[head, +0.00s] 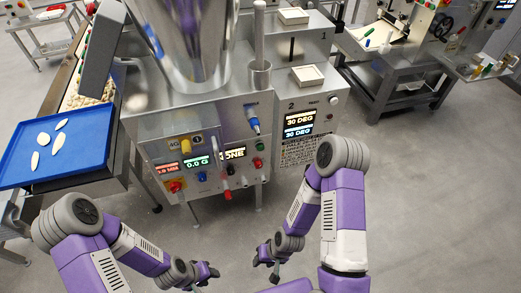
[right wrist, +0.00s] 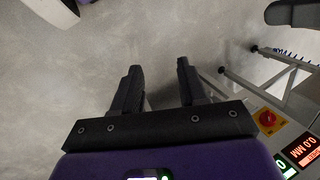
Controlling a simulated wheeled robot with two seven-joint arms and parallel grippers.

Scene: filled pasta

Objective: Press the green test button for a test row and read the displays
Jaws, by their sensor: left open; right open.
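The machine's front panel (head: 215,183) carries several coloured buttons and displays. A small button that looks green (head: 259,147) sits at its right side, above a red one (head: 257,162). A green-lit display (head: 197,162) reads 0.0 G. A red display (head: 167,168) appears to read 0.0 MM, and a pale display (head: 233,153) is partly covered, with "ONE" legible. The right jaws (right wrist: 160,85) are empty.
A blue tray (head: 65,172) with pale pasta pieces stands at the left by a conveyor. A red knob on yellow (right wrist: 267,118) and displays show at the right wrist view's right edge. Grey floor (head: 420,210) is clear at the right.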

